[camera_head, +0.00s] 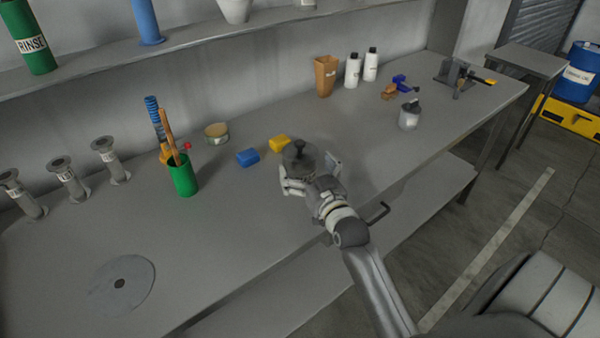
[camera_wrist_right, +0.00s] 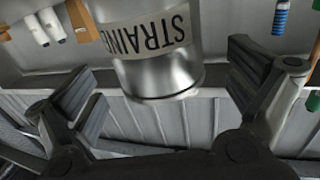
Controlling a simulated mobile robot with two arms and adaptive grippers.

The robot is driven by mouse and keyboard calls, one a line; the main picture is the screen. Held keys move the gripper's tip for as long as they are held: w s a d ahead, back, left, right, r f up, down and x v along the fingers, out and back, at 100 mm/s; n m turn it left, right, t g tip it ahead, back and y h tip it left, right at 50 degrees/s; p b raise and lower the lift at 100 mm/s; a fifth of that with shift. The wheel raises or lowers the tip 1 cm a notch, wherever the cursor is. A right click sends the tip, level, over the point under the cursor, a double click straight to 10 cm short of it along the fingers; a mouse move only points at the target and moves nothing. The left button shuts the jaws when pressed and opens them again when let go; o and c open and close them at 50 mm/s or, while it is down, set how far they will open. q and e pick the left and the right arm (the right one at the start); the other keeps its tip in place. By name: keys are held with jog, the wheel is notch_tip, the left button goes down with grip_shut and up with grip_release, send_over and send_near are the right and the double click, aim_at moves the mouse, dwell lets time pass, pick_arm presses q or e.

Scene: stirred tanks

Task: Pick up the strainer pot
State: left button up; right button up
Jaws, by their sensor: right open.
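The strainer pot is a metal cylinder with a pale label reading "STRAIN", the rest cut off. In the right wrist view the strainer pot (camera_wrist_right: 155,60) stands between the spread fingers of my right gripper (camera_wrist_right: 160,95), with a visible gap on each side. In the head view the dark, knobbed lid of the strainer pot (camera_head: 301,154) shows at my right gripper (camera_head: 312,180), over the bench's front part; the gripper hides much of its body. The right gripper is open. My left gripper is in neither view.
A yellow block (camera_head: 279,144) and a blue block (camera_head: 248,158) lie just left of the pot. A green cup (camera_head: 184,178) with tools stands further left. A small lidded pot (camera_head: 409,116) and white bottles (camera_head: 353,70) stand to the right.

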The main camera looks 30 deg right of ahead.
jog(key=w, duration=0.1)
jog(key=w+d, duration=0.1)
jog(key=w, duration=0.1)
jog(key=shift+w+p, duration=0.2)
jog(key=shift+p, duration=0.1)
jog(key=shift+w, duration=0.25)
jog(key=shift+c, duration=0.9)
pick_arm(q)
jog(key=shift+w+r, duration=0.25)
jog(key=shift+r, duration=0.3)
pick_arm(e)
jog(key=c, duration=1.2)
